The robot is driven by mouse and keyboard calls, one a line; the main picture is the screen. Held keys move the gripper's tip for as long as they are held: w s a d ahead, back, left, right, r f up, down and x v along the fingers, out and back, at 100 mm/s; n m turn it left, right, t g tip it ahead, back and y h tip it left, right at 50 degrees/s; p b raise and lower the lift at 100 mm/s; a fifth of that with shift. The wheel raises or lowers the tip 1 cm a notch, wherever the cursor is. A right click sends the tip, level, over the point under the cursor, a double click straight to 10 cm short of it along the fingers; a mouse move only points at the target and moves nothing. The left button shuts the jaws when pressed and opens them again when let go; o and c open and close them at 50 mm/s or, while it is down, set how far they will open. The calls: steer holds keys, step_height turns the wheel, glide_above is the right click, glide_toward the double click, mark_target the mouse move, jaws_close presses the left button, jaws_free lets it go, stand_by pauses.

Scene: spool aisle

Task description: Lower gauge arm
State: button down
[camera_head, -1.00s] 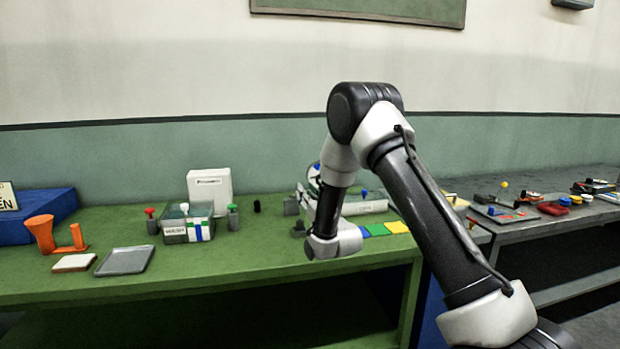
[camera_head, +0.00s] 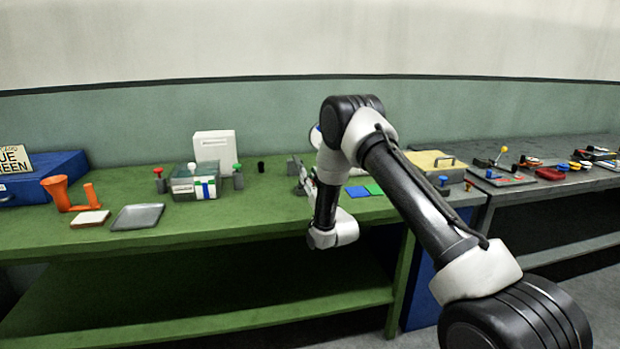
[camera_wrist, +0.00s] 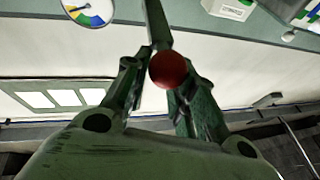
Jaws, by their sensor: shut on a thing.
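In the wrist view the gauge arm is a thin grey bar (camera_wrist: 157,25) with a red ball knob (camera_wrist: 168,70) on its end. My gripper (camera_wrist: 160,88) is shut on the red knob, one dark finger on each side. A round white gauge dial (camera_wrist: 90,8) with blue, yellow and green parts shows at the top left of the wrist view, cut by the frame edge. In the head view my arm hides the gripper and the knob. Only a sliver of the dial (camera_head: 316,137) shows there, left of my elbow.
The green bench (camera_head: 130,238) bears an orange holder (camera_head: 57,194), a grey tray (camera_head: 137,216), a clear-topped box (camera_head: 193,184) and coloured pads (camera_head: 357,191). A grey bench (camera_head: 570,183) with small parts stands to the right.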

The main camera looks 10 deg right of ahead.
steer(key=c, duration=1.1)
jaws_free()
steer(key=shift+a+r, duration=0.1)
steer(key=shift+a, duration=0.1)
steer(key=shift+c, duration=0.2)
steer(key=shift+s+d, duration=0.1)
steer(key=v, duration=0.7)
steer(key=shift+s, duration=0.2)
steer(key=shift+c, duration=0.5)
